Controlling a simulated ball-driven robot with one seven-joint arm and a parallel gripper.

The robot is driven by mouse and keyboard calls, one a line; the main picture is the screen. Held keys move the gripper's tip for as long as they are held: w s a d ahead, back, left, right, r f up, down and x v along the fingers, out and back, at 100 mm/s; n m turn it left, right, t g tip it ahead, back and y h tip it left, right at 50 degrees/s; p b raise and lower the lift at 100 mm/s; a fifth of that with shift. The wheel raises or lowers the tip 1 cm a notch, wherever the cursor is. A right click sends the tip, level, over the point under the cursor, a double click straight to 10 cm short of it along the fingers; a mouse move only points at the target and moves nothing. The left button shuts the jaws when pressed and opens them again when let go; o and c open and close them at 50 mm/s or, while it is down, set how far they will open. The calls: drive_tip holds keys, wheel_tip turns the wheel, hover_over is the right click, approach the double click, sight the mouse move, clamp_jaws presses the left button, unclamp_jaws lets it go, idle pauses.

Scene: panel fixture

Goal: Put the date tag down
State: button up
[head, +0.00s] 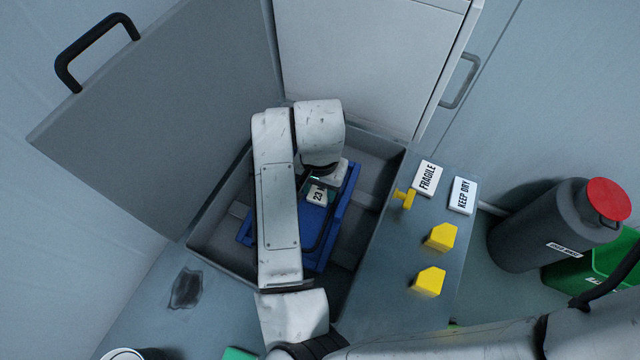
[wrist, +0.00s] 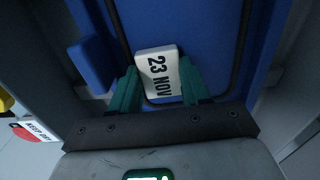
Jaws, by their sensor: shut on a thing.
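In the head view my gripper (head: 316,182) is over a blue panel (head: 346,205) inside an open grey bin, and my arm hides part of both. The blue panel fills the background behind the tag in the wrist view (wrist: 200,25). I cannot tell whether the tag touches it.
The grey bin's lid (head: 165,110) stands open at the left. On the ledge at the right are a FRAGILE tag (head: 425,178), a KEEP DRY tag (head: 462,195), yellow blocks (head: 440,238) and a yellow knob (head: 404,198).

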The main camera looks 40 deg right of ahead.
sight(320, 191)
drive_tip(key=shift+f, duration=0.1)
drive_tip(key=o, duration=0.7)
drive_tip(key=shift+o, duration=0.2)
wheel_tip(320, 191, up, 12)
idle(0.3)
